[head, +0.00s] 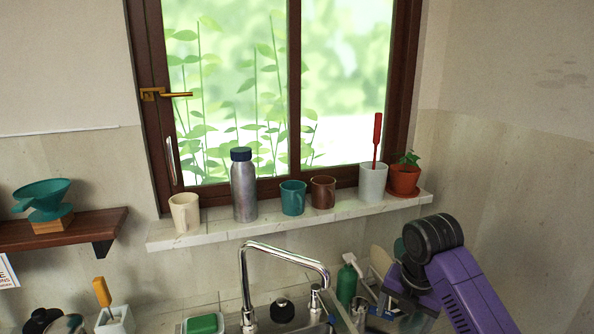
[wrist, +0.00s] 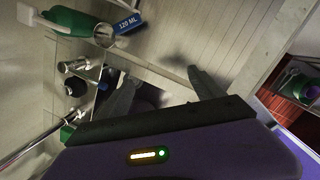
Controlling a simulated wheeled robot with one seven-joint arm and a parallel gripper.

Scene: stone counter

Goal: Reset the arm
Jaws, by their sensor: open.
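My gripper (wrist: 162,78) shows in the wrist view with its two grey fingers spread apart. I see nothing held between them. Pale panelling and a dark shadow lie beyond the fingers. In the head view, my purple and black arm is bent at the lower right, to the right of the sink. The fingers cannot be made out clearly there.
A chrome faucet (head: 243,262) and a green spray bottle (head: 347,281) stand left of my arm. The window ledge (head: 300,226) above holds several mugs, a metal bottle (head: 244,186) and a potted plant (head: 404,180). A wooden shelf (head: 75,232) is at the left.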

